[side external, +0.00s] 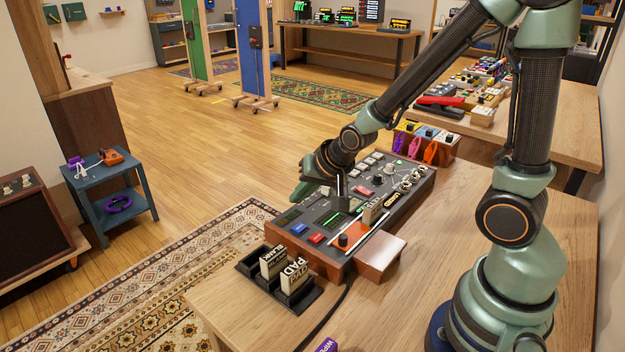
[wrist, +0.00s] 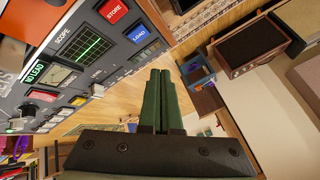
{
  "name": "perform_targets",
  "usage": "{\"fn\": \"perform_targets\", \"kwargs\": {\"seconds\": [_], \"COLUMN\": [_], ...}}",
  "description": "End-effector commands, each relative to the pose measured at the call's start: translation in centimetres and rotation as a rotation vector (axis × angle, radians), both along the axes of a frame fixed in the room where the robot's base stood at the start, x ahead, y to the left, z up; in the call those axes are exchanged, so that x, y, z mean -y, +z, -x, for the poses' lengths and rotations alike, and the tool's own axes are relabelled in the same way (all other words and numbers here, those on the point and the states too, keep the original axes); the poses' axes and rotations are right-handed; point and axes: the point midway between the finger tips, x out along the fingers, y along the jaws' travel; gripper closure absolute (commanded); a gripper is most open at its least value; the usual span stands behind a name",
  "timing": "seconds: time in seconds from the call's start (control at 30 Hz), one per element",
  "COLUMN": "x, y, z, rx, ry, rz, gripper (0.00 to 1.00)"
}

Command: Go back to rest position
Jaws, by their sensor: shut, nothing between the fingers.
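In the wrist view my gripper's two green fingers (wrist: 160,90) lie together, shut and empty. The console (wrist: 75,85) fills the upper left of that view, with a green scope screen (wrist: 83,46), a red STORE button (wrist: 113,10) and a blue LOAD button (wrist: 138,32). I cannot tell whether the fingers touch the console.
A black holder (side external: 250,268) with upright labelled blocks (side external: 293,273) stands at the console's front left. A wood-sided box (side external: 380,257) sits at its front right. Colored clips (side external: 430,152) hang behind it. A blue side table (side external: 108,190) stands on the floor left. The bench (side external: 450,225) is bare right of the console.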

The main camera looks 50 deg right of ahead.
Motion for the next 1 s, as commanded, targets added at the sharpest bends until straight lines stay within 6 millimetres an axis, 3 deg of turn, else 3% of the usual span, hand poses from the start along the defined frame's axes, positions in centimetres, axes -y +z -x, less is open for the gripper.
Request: {"fn": "perform_targets", "kwargs": {"seconds": [0.23, 0.37, 0.7, 1.0], "x": [0.0, -0.1, -0.5, -0.7], "y": [0.5, 2.5, 10.1, 12.8], "z": [0.1, 0.8, 6.9, 11.5], "rx": [-0.002, -0.013, -0.093, -0.145], "ry": [0.013, 0.078, 0.398, 0.579], "rz": [0.009, 0.056, 0.263, 0.361], "gripper": [1.0, 1.0, 1.0, 1.0]}}
